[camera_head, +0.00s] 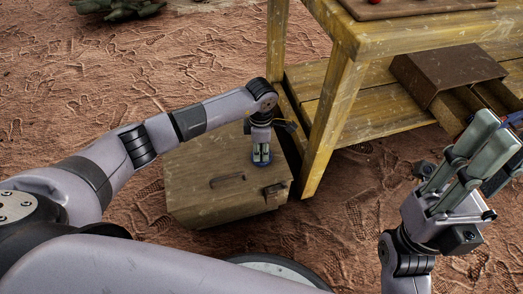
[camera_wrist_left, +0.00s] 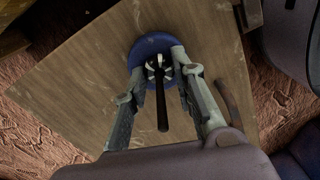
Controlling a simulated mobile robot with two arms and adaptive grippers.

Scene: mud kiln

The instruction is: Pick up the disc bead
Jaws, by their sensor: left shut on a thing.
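The disc bead (camera_wrist_left: 150,44) is a dark blue round thing, in the left wrist view between and beyond the fingertips of my left gripper (camera_wrist_left: 157,60). In the head view the blue bead (camera_head: 261,163) shows at the tips of my left gripper (camera_head: 261,153), over the top of a wooden box (camera_head: 205,165). My left gripper is shut on the bead. I cannot tell whether the bead still touches the box top. My right gripper (camera_head: 475,150) is at the right of the head view, pointing up; its fingers stand apart with nothing clearly between them.
A brown open box (camera_head: 445,72) sits on the shelf. Reddish footprinted ground (camera_head: 80,70) is open at the left.

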